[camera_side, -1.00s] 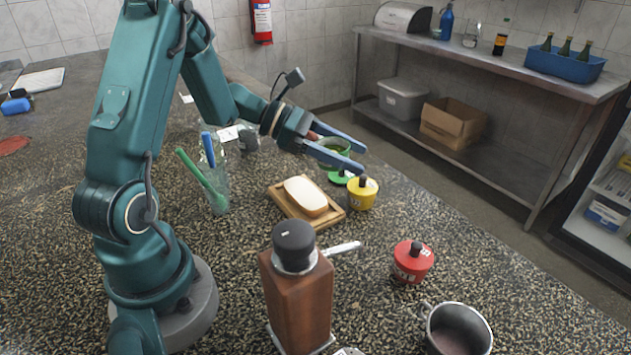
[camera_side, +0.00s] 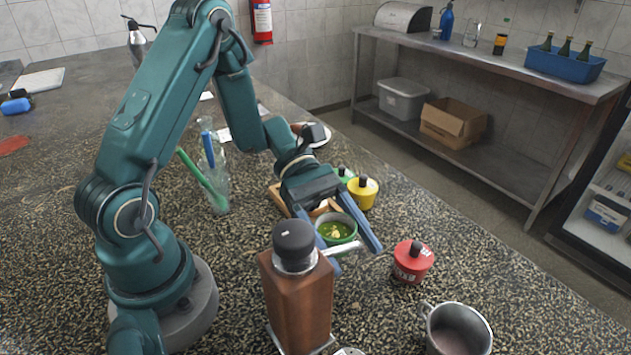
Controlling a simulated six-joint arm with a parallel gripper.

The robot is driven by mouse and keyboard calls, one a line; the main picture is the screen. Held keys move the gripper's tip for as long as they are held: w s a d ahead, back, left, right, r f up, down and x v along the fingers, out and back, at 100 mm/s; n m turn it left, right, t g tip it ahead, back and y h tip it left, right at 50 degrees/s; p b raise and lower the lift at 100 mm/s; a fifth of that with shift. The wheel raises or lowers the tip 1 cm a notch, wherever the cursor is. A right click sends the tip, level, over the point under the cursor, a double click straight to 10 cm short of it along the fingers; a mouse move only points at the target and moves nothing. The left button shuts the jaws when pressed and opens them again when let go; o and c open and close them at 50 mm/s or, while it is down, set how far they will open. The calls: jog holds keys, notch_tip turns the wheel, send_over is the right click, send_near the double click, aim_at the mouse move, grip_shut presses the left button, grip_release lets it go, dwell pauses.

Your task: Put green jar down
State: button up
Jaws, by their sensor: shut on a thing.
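The open green jar (camera_side: 336,229), with green contents and pale bits on top, is between the two blue fingers of my gripper (camera_side: 352,246). The gripper is shut on it from the left and back, and the jar looks upright. The grinder's metal handle hides part of its lower front, so I cannot tell whether its base touches the counter. A green lid-like piece (camera_side: 346,174) shows behind the yellow jar (camera_side: 362,193).
A brown grinder (camera_side: 298,300) with a black top stands close in front of the held jar. A red jar (camera_side: 413,262) and a metal mug (camera_side: 457,328) stand to the right. A wooden board (camera_side: 281,200) is partly hidden behind the gripper. Speckled counter (camera_side: 375,290) is bare between them.

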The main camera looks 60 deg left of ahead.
send_over(364, 318)
notch_tip(364, 318, down, 3)
jog(key=shift+s+f, duration=0.1)
jog(key=shift+f, duration=2.15)
jog(key=shift+f, duration=0.15)
jog(key=o, duration=1.6)
jog(key=shift+c, duration=0.2)
jog(key=shift+a+r, duration=0.2)
jog(key=shift+r, duration=0.05)
jog(key=v, duration=1.1)
jog(key=shift+a+r, duration=0.15)
jog(key=shift+a, duration=0.1)
